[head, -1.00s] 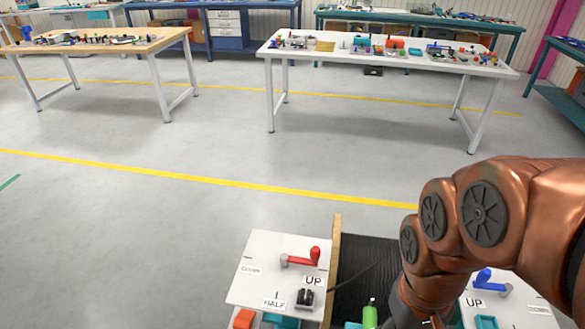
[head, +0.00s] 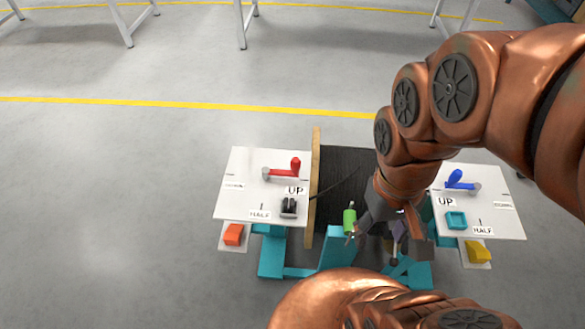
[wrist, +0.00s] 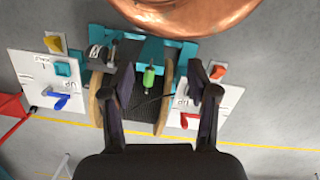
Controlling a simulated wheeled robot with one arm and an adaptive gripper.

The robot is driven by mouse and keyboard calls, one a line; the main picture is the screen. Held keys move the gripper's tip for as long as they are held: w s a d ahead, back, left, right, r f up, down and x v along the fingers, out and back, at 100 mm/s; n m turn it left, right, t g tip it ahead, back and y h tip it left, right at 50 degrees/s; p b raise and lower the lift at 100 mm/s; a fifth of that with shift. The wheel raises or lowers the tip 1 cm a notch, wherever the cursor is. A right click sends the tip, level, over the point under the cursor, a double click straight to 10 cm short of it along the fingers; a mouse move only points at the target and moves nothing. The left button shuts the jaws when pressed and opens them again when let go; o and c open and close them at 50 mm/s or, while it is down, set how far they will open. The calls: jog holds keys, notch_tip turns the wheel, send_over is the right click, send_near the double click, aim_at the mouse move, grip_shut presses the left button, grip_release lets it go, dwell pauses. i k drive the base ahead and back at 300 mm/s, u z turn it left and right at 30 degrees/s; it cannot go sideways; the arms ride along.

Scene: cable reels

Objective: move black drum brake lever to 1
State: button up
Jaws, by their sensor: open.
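The black drum (head: 345,175) is a reel of black cable with wooden flanges, on a teal stand; it also shows in the wrist view (wrist: 143,115). A small dark lever (head: 393,257) shows below my gripper (head: 391,236), partly hidden by it. In the wrist view a dark bracket (wrist: 104,60) with a small marked plate (wrist: 97,52) stands beside the left finger; I cannot read its marks or tell the lever's setting. My gripper (wrist: 160,76) is open and empty above the reel, its fingers on either side of a green cylinder (wrist: 149,77).
A white panel with a red lever (head: 283,170) stands left of the reel, and one with a blue lever (head: 458,181) right of it. Both carry UP, HALF and DOWN labels. An orange block (head: 233,234) and a yellow block (head: 478,251) sit at their near edges.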

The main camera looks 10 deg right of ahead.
aim_at(394, 261)
jog(key=u, duration=0.5)
jog(key=k, duration=0.95)
jog(key=z, duration=0.95)
jog(key=i, duration=0.5)
jog(key=z, duration=1.3)
jog(key=k, duration=1.2)
jog(key=u, duration=1.5)
